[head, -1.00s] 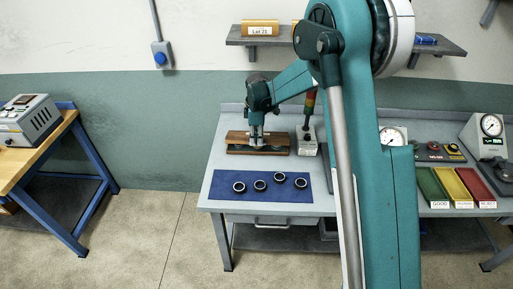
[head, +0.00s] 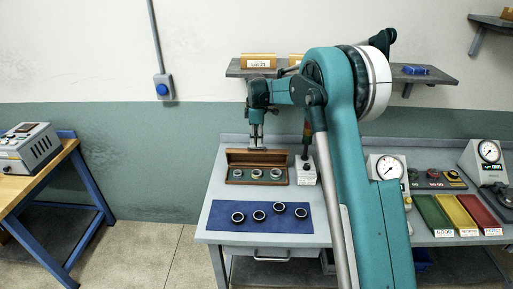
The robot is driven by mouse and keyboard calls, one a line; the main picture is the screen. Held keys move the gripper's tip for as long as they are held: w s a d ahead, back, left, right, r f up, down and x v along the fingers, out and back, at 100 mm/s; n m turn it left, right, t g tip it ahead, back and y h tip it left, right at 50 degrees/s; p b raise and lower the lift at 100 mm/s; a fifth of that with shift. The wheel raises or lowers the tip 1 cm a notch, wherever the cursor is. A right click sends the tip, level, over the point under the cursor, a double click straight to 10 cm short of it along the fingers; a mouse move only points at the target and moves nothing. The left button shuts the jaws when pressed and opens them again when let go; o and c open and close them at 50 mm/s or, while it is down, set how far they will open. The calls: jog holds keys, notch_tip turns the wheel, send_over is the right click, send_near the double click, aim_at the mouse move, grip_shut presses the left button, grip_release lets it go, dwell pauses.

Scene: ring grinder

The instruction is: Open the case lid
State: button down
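The wooden case (head: 232,181) sits on the grey bench at the back left in the head view. Its brown lid (head: 240,157) stands raised at the back of the case. The green-lined inside is exposed, with several pale metal rings (head: 256,174) in a row. My gripper (head: 257,147) points down at the lid's top edge, near its middle. Whether the fingertips touch the lid, and how far apart they are, is too small to tell.
A blue mat (head: 225,226) with several dark rings (head: 238,217) lies in front of the case. A grey box with a lamp post (head: 305,172) stands close on the right. Dial gauges (head: 385,168) and coloured bins (head: 433,212) are farther right. A shelf (head: 240,72) hangs above.

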jog(key=shift+w+d+f, duration=0.2)
jog(key=shift+w+f, duration=0.1)
jog(key=shift+f, duration=0.15)
jog(key=shift+w+d+f, duration=0.15)
jog(key=shift+w+f, duration=0.1)
jog(key=shift+f, duration=0.15)
jog(key=c, duration=3.2)
grip_release()
jog(key=shift+c, duration=0.2)
jog(key=o, duration=0.7)
jog(key=shift+w+f, duration=0.1)
jog(key=shift+f, duration=0.1)
jog(key=shift+o, duration=0.9)
jog(key=shift+w+a+f, duration=0.1)
jog(key=shift+w+f, duration=0.45)
jog(key=shift+s+r, duration=0.4)
jog(key=shift+r, duration=0.15)
jog(key=shift+c, duration=1)
jog(key=shift+o, duration=0.3)
jog(key=shift+w+f, duration=0.1)
jog(key=shift+w, duration=0.05)
jog(key=shift+a, duration=0.15)
jog(key=shift+c, duration=0.3)
